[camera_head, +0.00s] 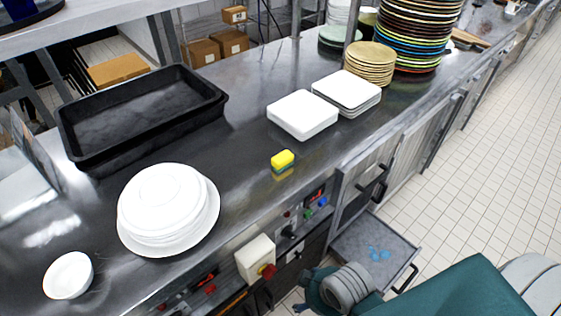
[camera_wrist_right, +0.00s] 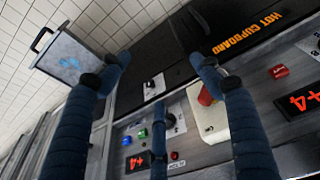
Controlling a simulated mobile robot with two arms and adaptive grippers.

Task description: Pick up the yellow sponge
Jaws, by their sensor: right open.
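The yellow sponge (camera_head: 283,159) lies on the steel counter (camera_head: 240,150) near its front edge, in the middle of the head view. Its lower part looks darker green. My right gripper shows in the wrist view (camera_wrist_right: 160,75) with its three dark blue fingers spread and nothing between them. It faces the counter's front panel. In the head view my right arm comes in at the bottom right, off the counter and apart from the sponge. The sponge is not visible in the wrist view. My left gripper is not in view.
White plates (camera_head: 168,208) and a white bowl (camera_head: 68,275) stand left of the sponge, a black tray (camera_head: 142,152) behind. Square white plates (camera_head: 302,115) stand behind right. Below the front edge are a red-knobbed switch box (camera_head: 256,260) and an open drawer (camera_head: 350,243).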

